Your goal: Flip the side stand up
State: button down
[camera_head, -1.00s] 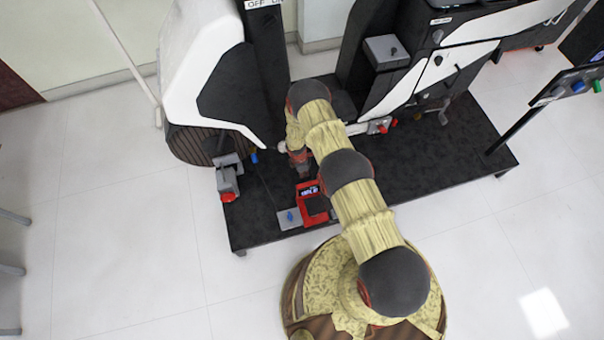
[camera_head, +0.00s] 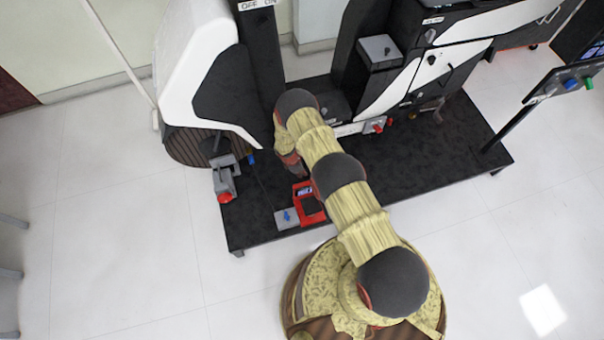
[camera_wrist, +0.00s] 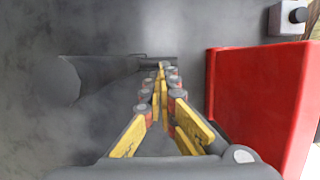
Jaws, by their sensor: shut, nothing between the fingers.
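My gripper (camera_wrist: 161,70) is shut and empty in the wrist view, its yellow and grey fingers together at the tips. A dark grey rounded piece (camera_wrist: 85,82) lies left of the fingers, with a thin dark bar reaching from it to the fingertips. It may be the side stand, but I cannot tell for sure. I cannot tell whether the tips touch the bar. In the head view my gripper (camera_head: 291,165) is low over the black platform (camera_head: 262,225), and my arm hides much of the area behind it.
A red frame with a small display (camera_head: 308,203) stands close to the right of the fingers. A grey box with a blue knob (camera_head: 287,218) is beside it. A white and black panel (camera_head: 215,75) rises at the left.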

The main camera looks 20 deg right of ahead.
jog(key=shift+d+h+p, duration=0.35)
jog(key=shift+d+h, duration=0.1)
jog(key=shift+h, duration=0.35)
